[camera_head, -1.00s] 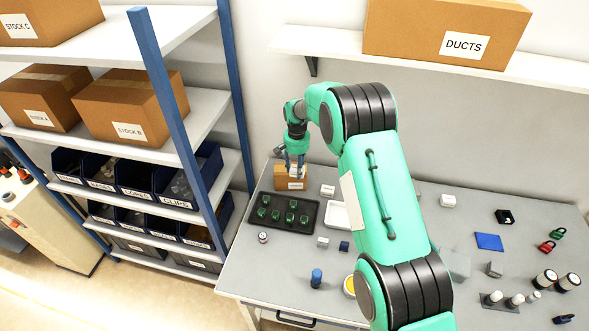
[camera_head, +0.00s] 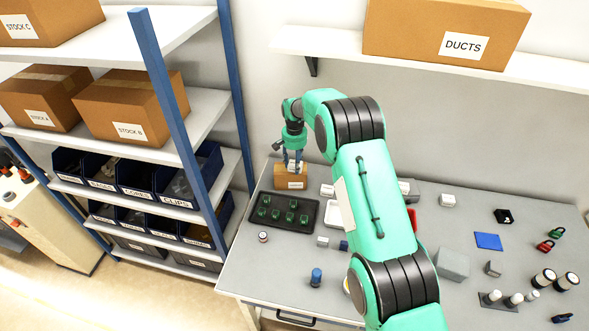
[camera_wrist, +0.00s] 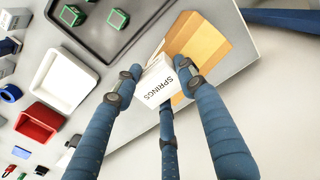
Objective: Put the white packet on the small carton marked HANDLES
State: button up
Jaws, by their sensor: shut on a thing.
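The white packet (camera_wrist: 157,84), printed SPRINGS, is held between the fingers of my gripper (camera_wrist: 158,88) in the wrist view. My gripper (camera_head: 293,165) is shut on it. The small brown carton (camera_head: 283,183) stands at the back left of the bench, its label too small to read here. The packet is over or close to the carton's top. The carton also shows behind the packet in the wrist view (camera_wrist: 201,42), partly covered by packet and fingers. I cannot tell whether packet and carton touch.
A black tray (camera_head: 312,205) with several green parts lies just in front of the carton. A white open tray (camera_head: 331,214) is to its right, partly behind my arm. A blue rack post (camera_head: 239,110) stands left, and a wall shelf (camera_head: 420,62) is above.

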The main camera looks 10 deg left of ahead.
aim_at(294, 164)
jog(key=shift+f, duration=1.4)
jog(key=shift+f, duration=0.15)
jog(key=o, duration=1.2)
jog(key=shift+r, duration=0.2)
notch_tip(294, 164, up, 12)
jog(key=shift+f+b, duration=0.1)
jog(key=shift+b, duration=0.3)
